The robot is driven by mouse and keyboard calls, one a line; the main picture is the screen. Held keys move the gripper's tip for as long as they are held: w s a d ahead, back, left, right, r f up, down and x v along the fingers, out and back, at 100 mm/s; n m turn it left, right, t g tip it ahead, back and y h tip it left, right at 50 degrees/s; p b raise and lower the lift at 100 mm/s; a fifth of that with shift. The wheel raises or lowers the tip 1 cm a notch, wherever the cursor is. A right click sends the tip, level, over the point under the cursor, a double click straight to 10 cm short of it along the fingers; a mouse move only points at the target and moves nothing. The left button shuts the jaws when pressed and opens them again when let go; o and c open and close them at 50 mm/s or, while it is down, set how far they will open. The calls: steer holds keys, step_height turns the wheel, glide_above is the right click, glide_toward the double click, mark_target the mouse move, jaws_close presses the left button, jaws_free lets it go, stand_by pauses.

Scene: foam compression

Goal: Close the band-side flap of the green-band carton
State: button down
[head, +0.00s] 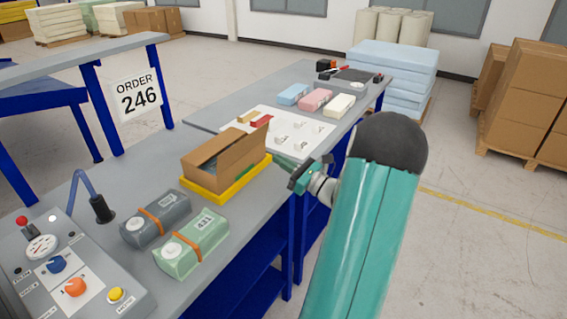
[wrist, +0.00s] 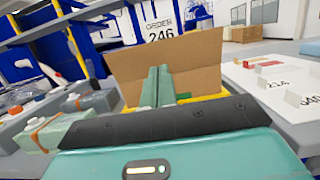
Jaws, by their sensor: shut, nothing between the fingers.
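One brown cardboard carton (head: 232,158) sits in a yellow tray (head: 213,198) on the grey bench. Its top is at least partly open, with a dark gap along it. My gripper (head: 282,163) is at the carton's right side in the head view. Its green fingers (wrist: 159,72) are together and empty, pointing at the carton. Contact is unclear, and the fingers hide part of the carton.
Two strapped bundles, one grey (head: 155,218) and one green (head: 193,243), lie in front of the carton. A control panel (head: 70,270) is at the near left. A white board (head: 290,132) with small cards and blocks lies beyond. The order 246 sign (head: 139,95) hangs behind.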

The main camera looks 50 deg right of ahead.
mark_target(246, 139)
steer(key=x, duration=1)
steer(key=shift+w, duration=0.15)
steer(key=shift+w+a, duration=0.1)
